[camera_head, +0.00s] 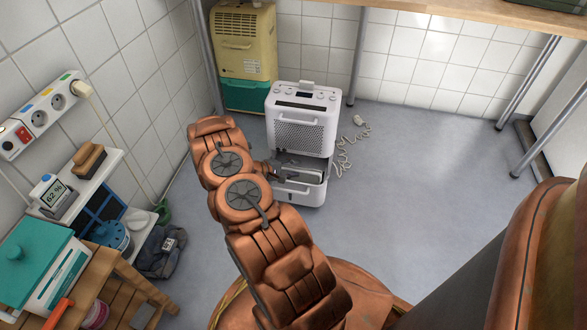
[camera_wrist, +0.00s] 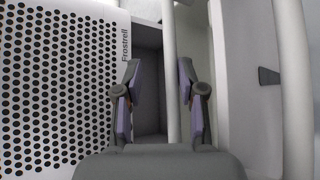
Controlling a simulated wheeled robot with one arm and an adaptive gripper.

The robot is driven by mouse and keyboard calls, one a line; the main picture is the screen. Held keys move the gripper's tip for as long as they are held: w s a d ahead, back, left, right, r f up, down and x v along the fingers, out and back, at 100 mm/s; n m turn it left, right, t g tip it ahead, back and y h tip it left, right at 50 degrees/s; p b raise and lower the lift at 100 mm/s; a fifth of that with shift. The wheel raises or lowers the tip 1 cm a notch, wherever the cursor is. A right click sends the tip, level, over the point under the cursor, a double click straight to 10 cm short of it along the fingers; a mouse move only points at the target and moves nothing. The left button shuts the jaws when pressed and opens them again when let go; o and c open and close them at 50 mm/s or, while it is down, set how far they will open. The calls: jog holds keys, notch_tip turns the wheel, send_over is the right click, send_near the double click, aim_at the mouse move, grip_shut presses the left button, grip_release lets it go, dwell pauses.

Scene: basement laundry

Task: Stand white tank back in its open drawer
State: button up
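The white dehumidifier (camera_head: 302,125) stands upright on the floor with a perforated front. Below its front a white drawer (camera_head: 301,194) is open; in the wrist view its white front with a dark triangular mark (camera_wrist: 268,76) appears at right. My gripper (camera_head: 290,173) is low at the drawer. In the wrist view my gripper's fingers (camera_wrist: 161,100) are apart, with a pale bar (camera_wrist: 169,60) between them and visible gaps either side. I cannot tell whether this bar belongs to the white tank or the drawer. No separate tank shows clearly; my arm and gripper hide part of the drawer.
A yellow and green appliance (camera_head: 243,50) stands behind left. A cable with a plug (camera_head: 352,140) lies right of the dehumidifier. A wall shelf (camera_head: 65,211), a grey cloth item (camera_head: 160,252) and a wooden stand (camera_head: 115,275) are left. Floor at right (camera_head: 420,160) is clear.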

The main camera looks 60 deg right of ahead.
jog(key=shift+r, duration=0.4)
jog(key=p+v, duration=0.1)
jog(key=v, duration=0.2)
jog(key=p+v, duration=0.1)
jog(key=v, duration=0.3)
jog(key=p+v, duration=0.1)
jog(key=v, duration=0.2)
jog(key=shift+w+a+r, duration=0.2)
jog(key=shift+r, duration=0.2)
jog(key=shift+w+a+r, duration=0.2)
jog(key=shift+w+a, duration=0.1)
jog(key=shift+a, duration=0.25)
